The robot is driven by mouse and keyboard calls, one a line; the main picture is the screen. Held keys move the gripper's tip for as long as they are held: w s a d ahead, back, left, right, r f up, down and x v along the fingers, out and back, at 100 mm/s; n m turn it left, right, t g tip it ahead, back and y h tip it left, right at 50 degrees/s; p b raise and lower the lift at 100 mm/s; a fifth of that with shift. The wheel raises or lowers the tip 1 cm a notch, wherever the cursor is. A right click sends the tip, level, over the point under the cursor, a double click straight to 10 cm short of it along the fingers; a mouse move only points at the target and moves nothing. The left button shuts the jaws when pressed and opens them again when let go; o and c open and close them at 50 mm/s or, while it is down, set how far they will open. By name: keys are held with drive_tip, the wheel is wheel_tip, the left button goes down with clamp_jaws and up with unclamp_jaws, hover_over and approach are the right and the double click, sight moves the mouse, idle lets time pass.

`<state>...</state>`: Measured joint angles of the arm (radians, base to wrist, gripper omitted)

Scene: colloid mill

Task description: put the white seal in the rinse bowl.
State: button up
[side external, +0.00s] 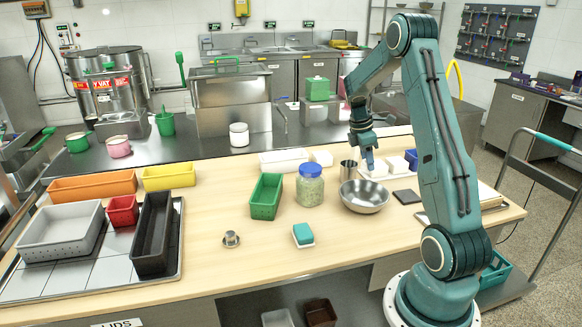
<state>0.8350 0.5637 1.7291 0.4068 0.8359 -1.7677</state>
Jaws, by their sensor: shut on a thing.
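The metal bowl (364,204), which looks like the rinse bowl, stands on the wooden table at the right, below my gripper in the picture. My gripper (369,167) points down just behind the bowl, over a low white tray (376,176). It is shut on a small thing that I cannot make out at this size. I cannot pick out the white seal for certain, and I cannot tell whether the fingertips touch the tray.
A green bin (266,197), a teal-topped block (303,235) and a small metal part (231,239) are further left.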

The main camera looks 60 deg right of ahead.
sight(365, 162)
drive_tip(key=shift+f, duration=5.1)
drive_tip(key=o, duration=1)
drive_tip(key=shift+o, duration=0.2)
drive_tip(key=shift+r, duration=0.15)
drive_tip(key=shift+r, duration=3.35)
